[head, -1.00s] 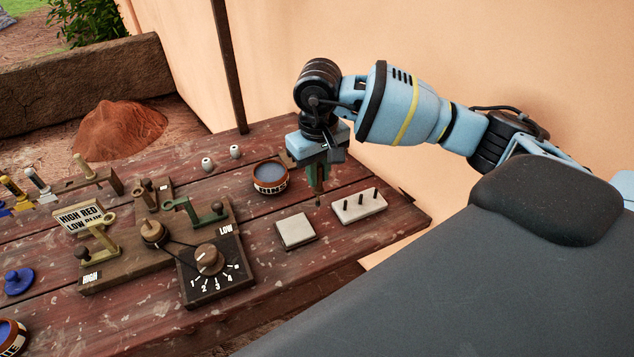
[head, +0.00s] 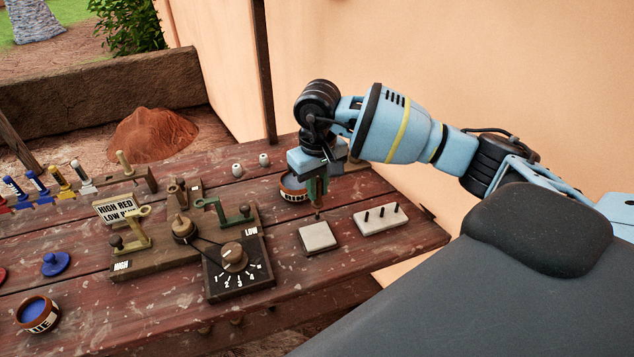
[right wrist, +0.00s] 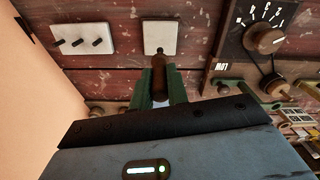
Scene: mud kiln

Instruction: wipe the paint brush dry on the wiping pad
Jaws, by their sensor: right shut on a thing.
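The wiping pad is a pale square block (head: 318,237) on the table, right of the dial box. It also shows at the top of the right wrist view (right wrist: 175,36). My right gripper (head: 317,188) has green fingers shut on the paint brush (head: 318,213), which points down. The brush tip (right wrist: 159,52) overlaps the pad's near edge in the right wrist view. In the head view it is at the pad's back edge. I cannot tell whether it touches. The brush's upper part is mostly hidden by the gripper. My left gripper is not in view.
A rinse pot (head: 293,192) stands just behind and left of the gripper. A pale block with black pegs (head: 380,217) is right of the pad. The dial box (head: 238,268) is on the left, beside a wooden lever board. A wall rises behind the table.

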